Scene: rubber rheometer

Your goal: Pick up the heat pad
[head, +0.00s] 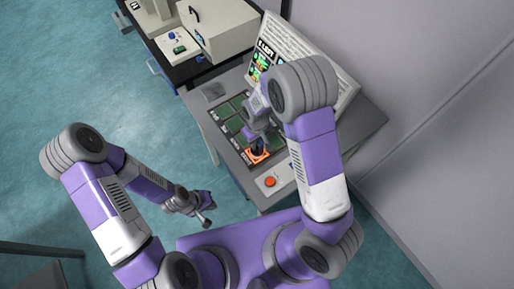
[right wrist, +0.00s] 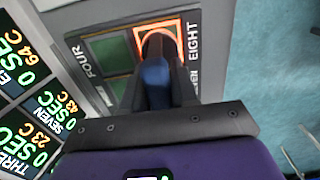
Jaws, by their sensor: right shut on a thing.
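The heat pad is the orange-glowing square (head: 257,156) at the near end of the bench panel. In the right wrist view its orange rim (right wrist: 140,30) shows beside the word EIGHT. My right gripper (head: 257,143) is over it, fingers pointing down. It is shut on a dark piece with a blue part (right wrist: 156,82) at the pad's middle; the fingers hide most of the grip. I cannot tell whether the pad is clear of the panel. My left gripper (head: 205,212) hangs empty over the floor, left of the bench, its fingers apart.
Several green squares (head: 227,109) lie in the dark panel. A tilted display (head: 300,45) stands behind it, and a red button (head: 270,182) is at the near end. A beige machine (head: 220,28) stands on a table at the back.

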